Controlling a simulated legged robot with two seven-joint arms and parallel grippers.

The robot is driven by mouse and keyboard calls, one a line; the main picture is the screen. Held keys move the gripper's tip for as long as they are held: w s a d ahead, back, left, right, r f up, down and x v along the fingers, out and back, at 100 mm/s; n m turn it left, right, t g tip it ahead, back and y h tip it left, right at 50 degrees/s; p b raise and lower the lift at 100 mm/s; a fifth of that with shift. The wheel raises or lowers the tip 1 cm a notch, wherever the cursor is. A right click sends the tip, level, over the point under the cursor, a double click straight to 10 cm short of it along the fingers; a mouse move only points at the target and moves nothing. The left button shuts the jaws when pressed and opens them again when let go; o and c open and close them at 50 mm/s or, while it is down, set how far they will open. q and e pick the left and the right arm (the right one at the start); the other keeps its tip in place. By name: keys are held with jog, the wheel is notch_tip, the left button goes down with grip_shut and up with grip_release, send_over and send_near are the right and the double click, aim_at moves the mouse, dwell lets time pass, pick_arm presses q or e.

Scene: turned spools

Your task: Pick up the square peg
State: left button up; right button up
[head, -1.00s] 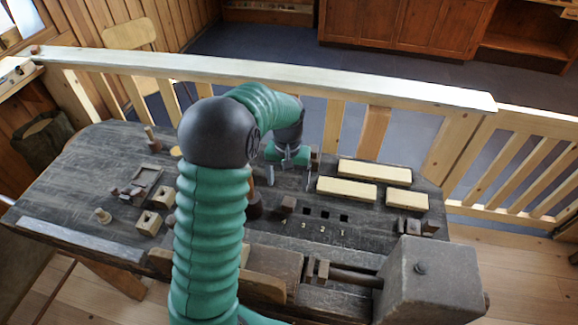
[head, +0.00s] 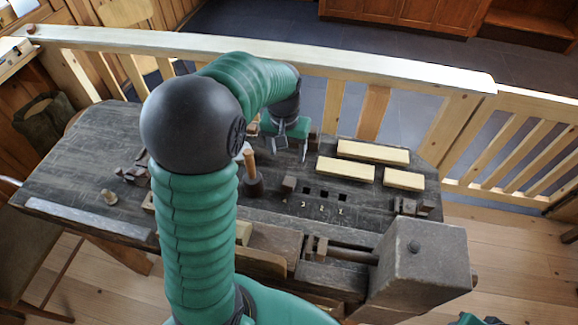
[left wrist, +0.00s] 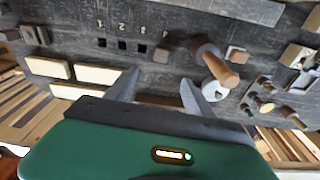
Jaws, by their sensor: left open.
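A small dark brown square block, which looks like the square peg (head: 289,184), stands on the dark workbench at the left end of a row of square holes (head: 322,193). It also shows in the left wrist view (left wrist: 161,54), just beyond the fingertips. My left gripper (head: 292,157) is open and empty above the bench, behind the peg in the head view. In the left wrist view its fingers (left wrist: 160,78) are spread, with the peg ahead of the gap and not between them.
A dark tool with a wooden handle (head: 249,165) stands left of the peg, close to one finger in the left wrist view. Pale boards (head: 346,170) lie to the right. A vise (head: 415,255) is at the front. A wooden railing (head: 380,75) runs behind the bench.

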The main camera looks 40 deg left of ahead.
pick_arm(q)
send_over(289, 182)
jog(key=s, duration=0.1)
jog(key=f, duration=1.2)
jog(key=shift+d+f, duration=0.1)
jog(key=shift+d, duration=0.3)
jog(key=f, duration=0.3)
jog(key=w+a+f, duration=0.1)
jog(key=f, duration=0.1)
jog(key=shift+f, duration=0.25)
jog(key=shift+s+d, duration=0.1)
grip_shut()
